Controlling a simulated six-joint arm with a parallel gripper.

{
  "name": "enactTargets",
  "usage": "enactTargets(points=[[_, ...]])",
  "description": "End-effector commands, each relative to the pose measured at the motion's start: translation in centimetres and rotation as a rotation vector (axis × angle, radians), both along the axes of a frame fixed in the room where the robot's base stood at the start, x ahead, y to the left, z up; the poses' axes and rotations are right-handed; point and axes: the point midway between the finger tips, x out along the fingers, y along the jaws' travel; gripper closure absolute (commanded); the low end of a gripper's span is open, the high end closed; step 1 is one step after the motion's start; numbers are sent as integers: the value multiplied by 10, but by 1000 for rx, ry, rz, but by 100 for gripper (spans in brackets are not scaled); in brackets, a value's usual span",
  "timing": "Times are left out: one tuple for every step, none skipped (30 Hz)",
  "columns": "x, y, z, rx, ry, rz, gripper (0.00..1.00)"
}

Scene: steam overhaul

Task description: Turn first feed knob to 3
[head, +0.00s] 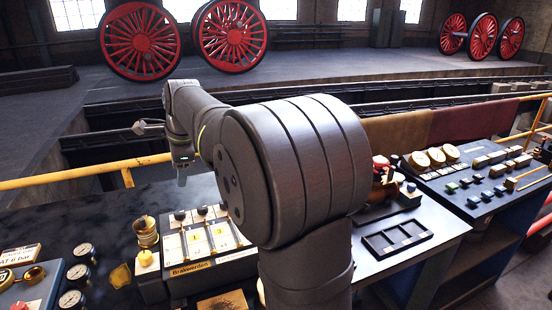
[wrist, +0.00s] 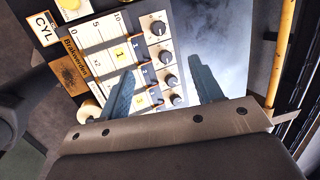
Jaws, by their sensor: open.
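A panel box (head: 200,262) with a white scale face and yellow number tags stands on the bench at lower middle in the head view. In the wrist view its face (wrist: 95,48) carries a row of dark round knobs with light pointer marks, including an end knob (wrist: 157,28), a second knob (wrist: 166,55) and a third knob (wrist: 171,81). I cannot tell which is the first feed knob or read its setting. My gripper (wrist: 160,65) is open and empty, its fingers either side of the knob row in that view. In the head view my gripper (head: 182,175) hangs above and behind the panel.
Round gauges (head: 75,275) and a brass cup (head: 147,232) stand left of the panel. A dark tray (head: 397,238) and a second panel bench (head: 475,180) are at right. A yellow rail (head: 90,172) runs behind the bench.

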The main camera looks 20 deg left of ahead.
Motion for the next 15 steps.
enactTargets(points=[[0, 0, 0, 0, 0, 0, 48], [0, 0, 0, 0, 0, 1, 48], [0, 0, 0, -1, -2, 6, 48], [0, 0, 0, -2, -5, 13, 48], [0, 0, 0, -3, -9, 26, 48], [0, 0, -1, -7, -18, 54, 48], [1, 0, -1, -10, -28, 82, 48], [1, -1, -1, -14, -39, 116, 48], [1, -1, -2, -21, -58, 172, 48], [1, -1, -2, -27, -76, 221, 48], [2, -1, -3, -32, -93, 273, 48], [2, -2, -3, -41, -119, 347, 48], [2, -2, -4, -48, -138, 405, 48], [3, -2, -4, -53, -158, 462, 48], [3, -2, -5, -61, -185, 539, 48]])
